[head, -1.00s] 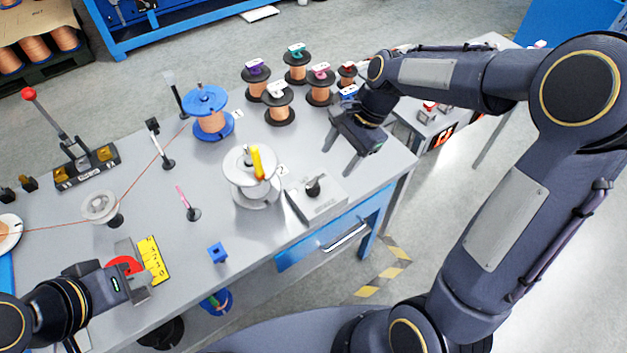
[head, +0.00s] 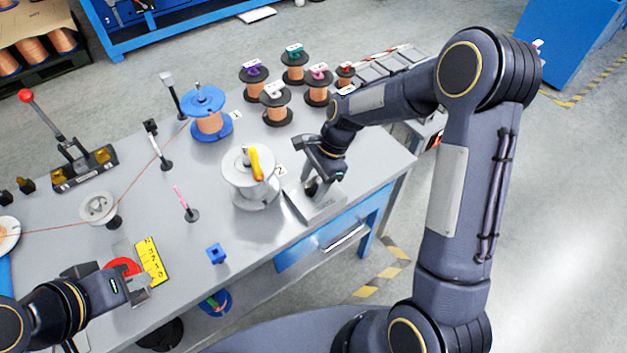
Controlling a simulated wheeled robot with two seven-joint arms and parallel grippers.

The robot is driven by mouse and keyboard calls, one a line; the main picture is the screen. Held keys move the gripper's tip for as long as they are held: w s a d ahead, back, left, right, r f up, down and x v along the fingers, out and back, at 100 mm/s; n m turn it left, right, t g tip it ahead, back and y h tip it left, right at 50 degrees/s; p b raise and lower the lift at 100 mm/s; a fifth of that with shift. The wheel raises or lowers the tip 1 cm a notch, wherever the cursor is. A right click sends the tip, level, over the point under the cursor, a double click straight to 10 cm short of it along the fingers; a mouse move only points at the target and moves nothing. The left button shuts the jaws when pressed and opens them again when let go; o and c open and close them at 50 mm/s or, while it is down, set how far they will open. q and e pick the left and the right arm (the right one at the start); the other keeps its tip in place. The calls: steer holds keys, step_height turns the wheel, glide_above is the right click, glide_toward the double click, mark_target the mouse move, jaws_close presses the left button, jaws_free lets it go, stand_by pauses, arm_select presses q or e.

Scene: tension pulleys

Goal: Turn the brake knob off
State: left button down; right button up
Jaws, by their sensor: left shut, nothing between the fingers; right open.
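The brake knob (head: 312,188) is a black knob on top of a grey metal box (head: 318,206) near the table's right front edge. My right gripper (head: 315,182) is open and points down at the knob, its fingers right at it. The gripper partly hides the knob, and I cannot tell whether the fingers touch it. My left gripper (head: 142,284) is shut and empty at the front left, close to a red round part and a yellow label.
A white spool with a yellow handle (head: 256,165) stands just left of the box. A blue spool (head: 208,110) and several copper spools (head: 277,105) stand behind. A copper wire crosses the left side.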

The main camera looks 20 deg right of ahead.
steer(key=c, duration=1)
steer(key=shift+o, duration=0.2)
